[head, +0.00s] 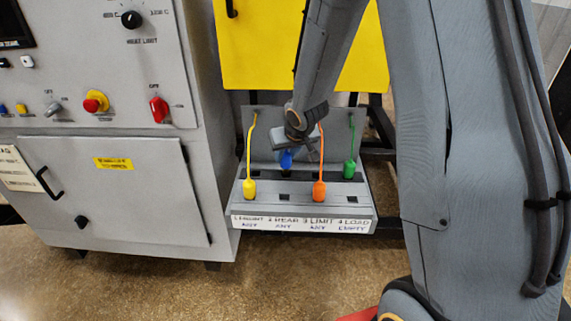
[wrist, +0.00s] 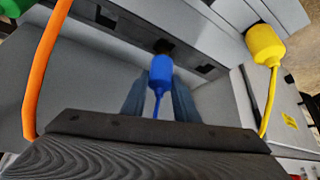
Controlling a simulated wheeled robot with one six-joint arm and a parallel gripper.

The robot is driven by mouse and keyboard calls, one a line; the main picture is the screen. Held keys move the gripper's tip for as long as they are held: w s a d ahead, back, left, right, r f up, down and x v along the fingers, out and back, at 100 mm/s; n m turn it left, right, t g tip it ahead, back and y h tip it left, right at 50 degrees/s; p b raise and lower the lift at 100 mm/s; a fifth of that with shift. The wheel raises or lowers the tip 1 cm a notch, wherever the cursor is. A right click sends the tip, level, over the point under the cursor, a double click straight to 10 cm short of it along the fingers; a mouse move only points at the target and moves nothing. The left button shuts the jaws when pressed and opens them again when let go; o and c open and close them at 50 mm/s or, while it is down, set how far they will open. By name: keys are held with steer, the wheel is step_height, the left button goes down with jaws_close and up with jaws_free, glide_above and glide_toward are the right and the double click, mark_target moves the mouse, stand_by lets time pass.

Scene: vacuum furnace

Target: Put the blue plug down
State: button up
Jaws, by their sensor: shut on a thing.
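The blue plug (head: 286,160) is in my gripper (head: 289,151), over the back row of the socket panel (head: 361,188), around the second column. In the wrist view the blue plug (wrist: 160,70) sits between the two fingers, its blue cable trailing towards the wrist. Its tip is at a dark square socket (wrist: 162,46); I cannot tell whether it is in it. The yellow plug (head: 249,189) and orange plug (head: 319,190) stand in the front row. The green plug (head: 349,169) stands in the back row, fourth column.
Empty square sockets show in the front row, second column (head: 284,197) and fourth column (head: 352,198). Yellow, orange and green cables rise near my gripper; the orange cable (wrist: 45,70) passes beside it. The grey control cabinet (head: 120,190) stands to the left, a yellow panel (head: 260,50) behind.

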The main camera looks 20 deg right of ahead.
steer(key=shift+f+b, duration=0.3)
steer(key=shift+f, duration=0.85)
steer(key=shift+f+b, duration=0.3)
steer(key=o, duration=1.1)
steer(key=shift+r, duration=0.15)
